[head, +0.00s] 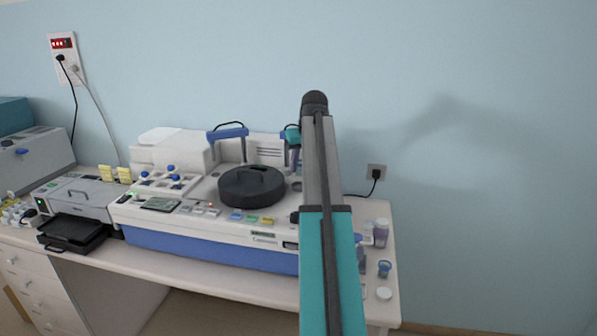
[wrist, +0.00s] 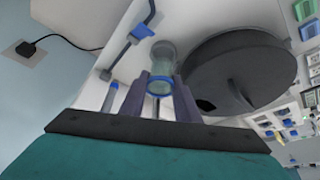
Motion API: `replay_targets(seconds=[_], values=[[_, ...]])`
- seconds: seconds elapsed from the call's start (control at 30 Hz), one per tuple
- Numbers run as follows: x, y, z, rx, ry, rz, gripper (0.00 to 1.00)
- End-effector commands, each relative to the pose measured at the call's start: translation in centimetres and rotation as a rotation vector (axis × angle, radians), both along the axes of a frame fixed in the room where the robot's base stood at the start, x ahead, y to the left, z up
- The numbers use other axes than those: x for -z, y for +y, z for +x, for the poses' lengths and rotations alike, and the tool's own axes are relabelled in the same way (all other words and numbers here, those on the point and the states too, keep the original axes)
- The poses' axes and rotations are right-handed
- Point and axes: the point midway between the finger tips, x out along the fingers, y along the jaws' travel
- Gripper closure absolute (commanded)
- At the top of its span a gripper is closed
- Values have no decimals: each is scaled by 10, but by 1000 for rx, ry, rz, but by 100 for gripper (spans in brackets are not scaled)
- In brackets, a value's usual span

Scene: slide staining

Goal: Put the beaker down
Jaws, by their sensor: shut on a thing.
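A clear, pale-greenish beaker (wrist: 161,60) with a blue ring shows in the wrist view between the two grey-purple fingers of my gripper (wrist: 160,86). The fingers are shut on it. In the head view my gripper (head: 294,158) is partly hidden behind my arm, above the right part of the white and blue staining machine. The beaker cannot be made out clearly there. In the wrist view it is close to the machine's round black lid (wrist: 240,72); I cannot tell whether its base touches anything.
The staining machine (head: 215,245) fills the middle of the bench, with a blue swing arm (head: 228,133) close by. Small jars (head: 380,232) and a blue-rimmed container (head: 385,268) stand at the bench's right end. A grey device with a black tray (head: 72,233) is on the left.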

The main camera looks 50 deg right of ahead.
Motion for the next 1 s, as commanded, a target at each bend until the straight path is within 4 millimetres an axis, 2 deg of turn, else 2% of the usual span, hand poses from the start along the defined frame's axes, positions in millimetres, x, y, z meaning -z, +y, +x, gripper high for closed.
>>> replay_targets(seconds=[0.23, 0.4, 0.8, 1.0], values=[[-1, 0, 3, -1, 0, 0, 93], [-1, -3, 14, -2, 0, 0, 93], [31, -1, 13, -1, 1, 1, 93], [36, -2, 14, -2, -1, 0, 93]])
